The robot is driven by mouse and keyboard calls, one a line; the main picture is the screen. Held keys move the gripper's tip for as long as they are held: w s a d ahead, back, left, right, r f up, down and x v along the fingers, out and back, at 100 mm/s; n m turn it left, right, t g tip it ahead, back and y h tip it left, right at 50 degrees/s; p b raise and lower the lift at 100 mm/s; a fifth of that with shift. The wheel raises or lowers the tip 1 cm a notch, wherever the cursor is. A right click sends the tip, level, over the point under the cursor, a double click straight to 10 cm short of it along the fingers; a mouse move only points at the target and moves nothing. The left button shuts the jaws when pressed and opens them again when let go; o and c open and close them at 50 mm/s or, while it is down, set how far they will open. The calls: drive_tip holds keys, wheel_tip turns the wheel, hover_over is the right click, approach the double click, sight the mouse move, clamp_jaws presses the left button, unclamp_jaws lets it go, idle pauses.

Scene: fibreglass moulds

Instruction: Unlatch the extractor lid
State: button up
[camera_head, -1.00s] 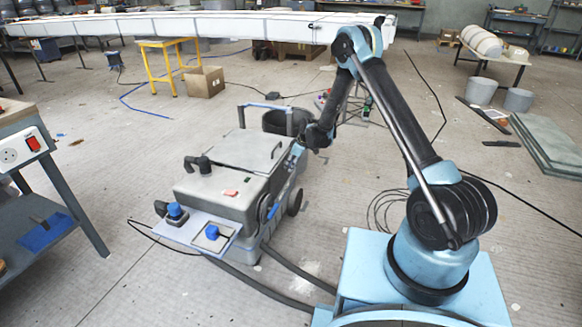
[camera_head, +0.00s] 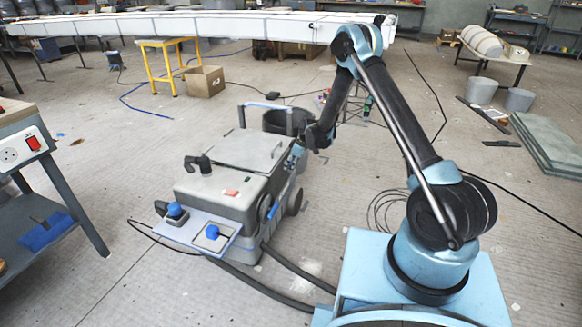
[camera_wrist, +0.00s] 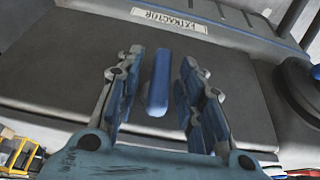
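The extractor (camera_head: 222,190) is a grey wheeled machine left of my arm in the head view, its lid (camera_head: 243,150) lying flat on top. In the wrist view a label reading "EXTRACTOR" (camera_wrist: 168,17) is on its body. A blue upright latch handle (camera_wrist: 158,84) stands out from the dark side panel (camera_wrist: 60,60). My gripper (camera_wrist: 156,92) is open, with its blue finger pads on either side of the handle and a gap visible on both sides. In the head view my gripper (camera_head: 292,162) is at the extractor's right side, small and partly hidden by my wrist.
A workbench (camera_head: 45,190) is at the left. A black wheel (camera_wrist: 300,88) is right of the handle.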

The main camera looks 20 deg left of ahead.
drive_tip(key=v, duration=1.1)
drive_tip(key=shift+d+r, duration=0.2)
drive_tip(key=shift+r, duration=0.15)
